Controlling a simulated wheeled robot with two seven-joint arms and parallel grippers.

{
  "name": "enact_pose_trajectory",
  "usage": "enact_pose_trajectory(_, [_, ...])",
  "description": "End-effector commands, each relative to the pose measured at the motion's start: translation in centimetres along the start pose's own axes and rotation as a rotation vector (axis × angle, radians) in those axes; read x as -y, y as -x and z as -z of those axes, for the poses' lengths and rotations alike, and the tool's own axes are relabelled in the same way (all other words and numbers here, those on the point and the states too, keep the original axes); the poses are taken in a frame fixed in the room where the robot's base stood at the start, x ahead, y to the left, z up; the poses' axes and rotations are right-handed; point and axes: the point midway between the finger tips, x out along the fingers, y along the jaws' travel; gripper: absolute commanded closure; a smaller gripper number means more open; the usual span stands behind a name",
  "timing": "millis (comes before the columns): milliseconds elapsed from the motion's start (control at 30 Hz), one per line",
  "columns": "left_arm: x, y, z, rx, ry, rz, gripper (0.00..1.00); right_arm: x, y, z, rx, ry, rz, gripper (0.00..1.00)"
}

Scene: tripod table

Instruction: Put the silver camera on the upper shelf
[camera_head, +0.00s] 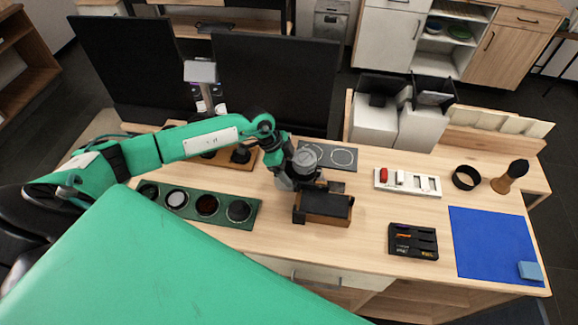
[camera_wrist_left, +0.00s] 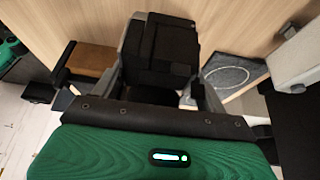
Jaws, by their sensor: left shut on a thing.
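My left gripper (camera_head: 305,183) reaches in over the middle of the table, its wrist above the worktop. In the left wrist view its grey fingers are shut on a dark boxy thing (camera_wrist_left: 161,45), which looks like a camera body seen from behind. No clear silver face shows there, and in the head view the wrist mostly hides it. A brown box with a black top (camera_head: 323,205) stands just in front of the gripper. I cannot tell for sure which surface is the upper shelf; a raised wooden ledge (camera_head: 490,148) runs along the back right. My right gripper is out of view.
A green tray with round wells (camera_head: 190,211) lies front left. A white rack (camera_head: 407,182), a black box (camera_head: 412,240), a black ring (camera_head: 466,177) and a blue mat (camera_head: 490,250) lie to the right. Dark monitors (camera_head: 275,85) stand behind. Bare wood shows between them.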

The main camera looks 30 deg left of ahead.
Motion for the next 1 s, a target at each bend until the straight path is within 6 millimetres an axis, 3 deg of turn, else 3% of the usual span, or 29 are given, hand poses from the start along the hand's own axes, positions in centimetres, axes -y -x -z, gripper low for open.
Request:
enact_pose_trajectory(33, [-0.2,-0.4,0.0,-0.001,-0.001,-0.003,0.92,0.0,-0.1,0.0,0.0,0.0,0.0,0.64])
enact_pose_trajectory(67, [-0.3,-0.5,-0.2,0.003,0.0,-0.006,0.22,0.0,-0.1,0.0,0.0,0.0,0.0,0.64])
enact_pose_trajectory(167, [-0.3,-0.5,-0.1,0.002,0.0,-0.006,0.04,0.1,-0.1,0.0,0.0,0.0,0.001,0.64])
enact_pose_trajectory(700, [-0.1,0.0,0.1,-0.001,-0.001,-0.001,0.04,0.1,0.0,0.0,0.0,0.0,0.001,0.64])
enact_pose_trajectory(867, [0.0,1.5,0.2,0.0,-0.001,0.001,0.04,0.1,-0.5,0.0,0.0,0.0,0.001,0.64])
enact_pose_trajectory(1000, [0.0,4.5,0.1,0.001,-0.002,0.002,0.04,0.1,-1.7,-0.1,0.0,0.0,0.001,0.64])
